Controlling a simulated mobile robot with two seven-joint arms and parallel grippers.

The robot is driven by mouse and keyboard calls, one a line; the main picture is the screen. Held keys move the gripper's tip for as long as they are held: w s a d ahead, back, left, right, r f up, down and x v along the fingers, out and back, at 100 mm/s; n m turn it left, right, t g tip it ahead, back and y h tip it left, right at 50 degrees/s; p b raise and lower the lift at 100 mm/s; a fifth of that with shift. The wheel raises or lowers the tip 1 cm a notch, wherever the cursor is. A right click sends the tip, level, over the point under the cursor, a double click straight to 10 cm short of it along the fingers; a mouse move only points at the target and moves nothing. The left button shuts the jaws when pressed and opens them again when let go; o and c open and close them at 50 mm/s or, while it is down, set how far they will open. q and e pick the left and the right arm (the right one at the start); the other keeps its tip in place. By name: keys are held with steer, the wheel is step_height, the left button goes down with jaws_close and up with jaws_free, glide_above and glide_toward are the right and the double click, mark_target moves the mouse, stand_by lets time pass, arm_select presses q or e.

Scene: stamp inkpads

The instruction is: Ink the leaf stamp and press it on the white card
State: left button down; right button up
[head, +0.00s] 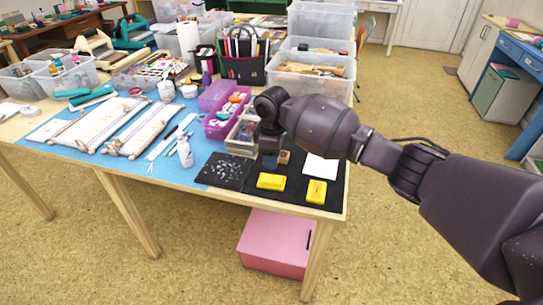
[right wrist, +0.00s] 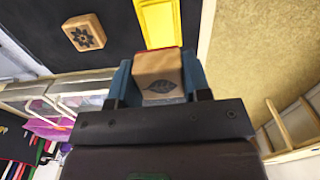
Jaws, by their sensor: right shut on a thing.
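My right gripper (head: 269,160) is over the black mat, its blue fingers pointing down. In the right wrist view its fingers (right wrist: 160,80) are shut on the wooden leaf stamp (right wrist: 160,68), with a dark leaf mark facing the camera. A thin red edge shows along the stamp's far side. The held stamp is not distinguishable in the head view. Two yellow inkpads (head: 271,181) (head: 316,191) lie near the mat's front; one shows just beyond the stamp in the right wrist view (right wrist: 158,22). The white card (head: 320,168) lies flat, right of the gripper. My left gripper is not in view.
A wooden flower stamp (right wrist: 84,32) stands on the mat, just right of my gripper in the head view (head: 284,157). A dark speckled sheet (head: 223,171) lies to the left. A purple box (head: 226,108) and clear bins (head: 312,75) stand behind.

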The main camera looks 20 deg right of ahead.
mark_target(272, 179)
steer(key=shift+f+b, duration=1.25)
steer(key=shift+f, duration=1.45)
steer(key=shift+f+b, duration=0.2)
steer(key=shift+b, duration=0.1)
steer(key=shift+f, duration=0.5)
steer(key=shift+f, duration=0.1)
steer(key=shift+r, duration=0.4)
